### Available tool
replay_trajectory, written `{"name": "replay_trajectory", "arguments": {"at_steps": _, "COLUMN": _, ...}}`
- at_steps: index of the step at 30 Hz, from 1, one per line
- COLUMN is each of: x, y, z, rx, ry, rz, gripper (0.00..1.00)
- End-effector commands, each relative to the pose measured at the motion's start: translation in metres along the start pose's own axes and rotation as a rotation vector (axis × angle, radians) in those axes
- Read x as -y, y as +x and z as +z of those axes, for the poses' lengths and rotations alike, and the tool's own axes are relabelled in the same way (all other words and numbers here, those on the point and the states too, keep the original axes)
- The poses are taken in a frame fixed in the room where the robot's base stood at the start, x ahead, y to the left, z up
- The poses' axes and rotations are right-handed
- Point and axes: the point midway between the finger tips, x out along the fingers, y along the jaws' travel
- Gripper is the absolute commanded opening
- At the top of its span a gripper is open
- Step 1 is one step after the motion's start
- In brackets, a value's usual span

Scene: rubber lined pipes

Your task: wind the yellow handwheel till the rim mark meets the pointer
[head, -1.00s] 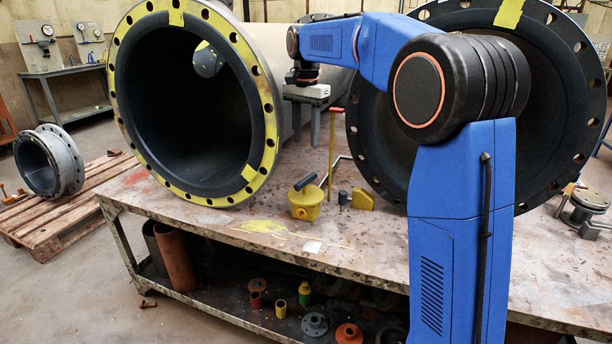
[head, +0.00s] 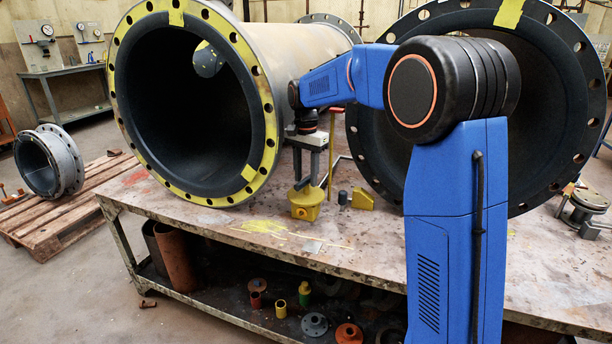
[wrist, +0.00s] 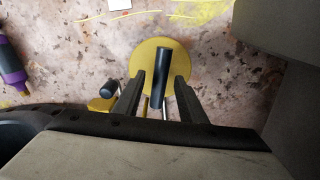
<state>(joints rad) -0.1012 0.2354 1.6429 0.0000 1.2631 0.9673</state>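The yellow handwheel (head: 305,204) stands on the bench between the two big pipes. From above it is a yellow disc (wrist: 150,57) in the wrist view, with a black handle (wrist: 163,68) rising from it. My gripper (head: 306,182) is just above the wheel, pointing down. In the wrist view its two fingers are apart, one each side of the black handle, with gaps showing; the gripper (wrist: 160,78) is open. I cannot make out the rim mark or the pointer.
A short dark peg (head: 343,198) and a yellow block (head: 362,199) stand right of the wheel. A yellow upright rod (head: 331,150) rises close behind. The yellow-flanged pipe (head: 262,85) is at left, a dark-flanged pipe (head: 590,110) at right. The bench front is mostly clear.

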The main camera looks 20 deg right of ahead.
Motion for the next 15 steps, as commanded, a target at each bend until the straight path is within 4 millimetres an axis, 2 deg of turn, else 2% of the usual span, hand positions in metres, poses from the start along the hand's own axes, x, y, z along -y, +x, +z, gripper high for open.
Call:
{"name": "replay_trajectory", "arguments": {"at_steps": 6, "x": 0.0, "y": 0.0005, "z": -0.0001, "rx": 0.0, "ry": 0.0, "rz": 0.0, "gripper": 0.38}}
{"name": "replay_trajectory", "arguments": {"at_steps": 7, "x": 0.0, "y": 0.0005, "z": -0.0001, "rx": 0.0, "ry": 0.0, "rz": 0.0, "gripper": 0.35}}
{"name": "replay_trajectory", "arguments": {"at_steps": 11, "x": 0.0001, "y": 0.0004, "z": 0.0, "rx": 0.0, "ry": 0.0, "rz": 0.0, "gripper": 0.04}}
{"name": "replay_trajectory", "arguments": {"at_steps": 12, "x": 0.0001, "y": 0.0004, "z": 0.0, "rx": 0.0, "ry": 0.0, "rz": 0.0, "gripper": 0.0}}
{"name": "replay_trajectory", "arguments": {"at_steps": 15, "x": 0.0001, "y": 0.0004, "z": 0.0, "rx": 0.0, "ry": 0.0, "rz": 0.0, "gripper": 0.0}}
